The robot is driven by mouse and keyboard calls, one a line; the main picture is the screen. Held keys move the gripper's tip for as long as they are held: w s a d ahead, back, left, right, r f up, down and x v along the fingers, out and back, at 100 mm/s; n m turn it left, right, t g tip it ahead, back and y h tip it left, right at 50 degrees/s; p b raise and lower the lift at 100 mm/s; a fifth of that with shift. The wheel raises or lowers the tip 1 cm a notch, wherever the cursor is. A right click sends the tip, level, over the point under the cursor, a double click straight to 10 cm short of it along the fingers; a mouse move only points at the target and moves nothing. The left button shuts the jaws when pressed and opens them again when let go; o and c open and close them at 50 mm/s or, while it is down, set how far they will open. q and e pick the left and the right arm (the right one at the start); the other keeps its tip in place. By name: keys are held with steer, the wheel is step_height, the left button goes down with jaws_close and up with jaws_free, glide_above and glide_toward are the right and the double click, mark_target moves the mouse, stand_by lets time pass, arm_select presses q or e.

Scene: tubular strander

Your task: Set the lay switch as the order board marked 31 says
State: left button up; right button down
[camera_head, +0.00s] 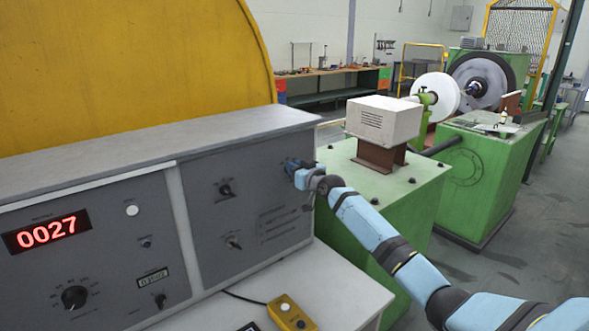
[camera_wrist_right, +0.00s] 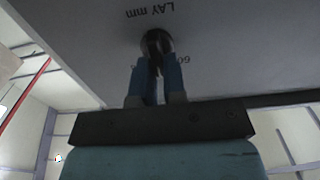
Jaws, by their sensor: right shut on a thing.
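The lay switch (camera_wrist_right: 157,41) is a dark round knob on the grey panel in the right wrist view, with "LAY mm" printed upside down beside it and a partly covered "60" near the fingers. My right gripper (camera_wrist_right: 157,66) is shut on the lay switch, its two blue fingers on either side of the knob. In the head view my right gripper (camera_head: 292,167) is at the upper right of the control panel (camera_head: 262,186) and hides the switch. The switch's pointer direction cannot be made out. No order board marked 31 is recognisable. My left gripper is not in view.
Other knobs (camera_head: 225,190) (camera_head: 233,243) sit left of my right gripper on the panel. A red display (camera_head: 46,231) reads 0027. A yellow pendant box (camera_head: 291,312) lies on the ledge below. A green machine base (camera_head: 390,200) stands to the right.

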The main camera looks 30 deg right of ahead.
steer(key=shift+a+f+n+b, duration=0.15)
steer(key=shift+n+b, duration=0.2)
steer(key=shift+n, duration=1.1)
steer(key=shift+a+n+b, duration=0.2)
steer(key=shift+n+b, duration=0.2)
steer(key=shift+n, duration=1.1)
steer(key=shift+a+f+n+b, duration=0.15)
steer(key=shift+n+b, duration=0.2)
steer(key=shift+n, duration=1.1)
steer(key=c, duration=1.2)
jaws_free()
